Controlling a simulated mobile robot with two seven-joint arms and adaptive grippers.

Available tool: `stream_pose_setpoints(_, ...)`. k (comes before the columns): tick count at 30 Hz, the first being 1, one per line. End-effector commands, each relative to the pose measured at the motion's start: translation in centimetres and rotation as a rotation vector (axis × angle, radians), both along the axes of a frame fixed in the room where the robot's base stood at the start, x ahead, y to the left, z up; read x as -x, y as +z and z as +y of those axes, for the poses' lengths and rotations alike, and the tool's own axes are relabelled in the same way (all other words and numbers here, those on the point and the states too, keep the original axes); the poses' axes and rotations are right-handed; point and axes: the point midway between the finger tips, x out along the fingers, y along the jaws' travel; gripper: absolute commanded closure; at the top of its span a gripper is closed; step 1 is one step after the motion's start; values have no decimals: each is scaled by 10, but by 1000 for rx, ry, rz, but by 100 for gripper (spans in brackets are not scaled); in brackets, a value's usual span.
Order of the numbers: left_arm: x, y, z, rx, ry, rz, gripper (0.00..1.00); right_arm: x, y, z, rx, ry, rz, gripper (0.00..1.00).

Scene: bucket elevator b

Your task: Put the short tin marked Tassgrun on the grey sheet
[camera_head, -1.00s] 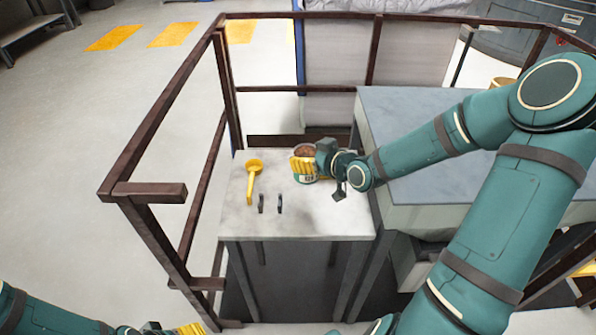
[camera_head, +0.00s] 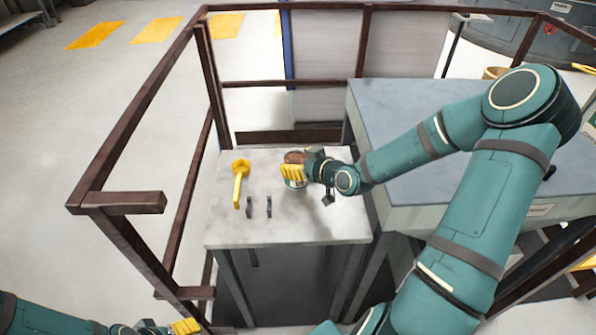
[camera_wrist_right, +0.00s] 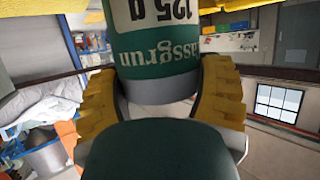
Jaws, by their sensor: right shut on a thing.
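The short tin (camera_head: 294,157) has a brown top and a white and green label. In the right wrist view the tin (camera_wrist_right: 155,45) shows "Tassgrun" and "125 g" upside down. My right gripper (camera_head: 292,173) is shut on it, with a yellow finger on each side. The tin is over the right back part of the small pale table; I cannot tell whether it touches the top. A broad flat blue-grey top (camera_head: 415,105) lies to the right, partly behind my right arm; I cannot tell whether it is the grey sheet. My left gripper (camera_head: 185,326) is at the bottom edge, mostly cut off.
A brown railing (camera_head: 150,120) runs along the left and back. The table's front part is clear.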

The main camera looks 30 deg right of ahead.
Motion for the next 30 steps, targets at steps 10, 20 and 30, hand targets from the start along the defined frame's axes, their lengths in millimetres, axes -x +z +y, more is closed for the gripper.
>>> stream_pose_setpoints(10, -2, -9, 0, -1, 1, -5, 29, 0, -27, 0, 1, -1, 1, 59)
stream_pose_setpoints(20, -2, -9, 0, -1, 1, -5, 29, 0, -27, 0, -1, 0, 1, 0)
stream_pose_setpoints(30, 0, 2, 0, 0, 0, 0, 29, 28, -13, -5, 3, -2, 4, 0)
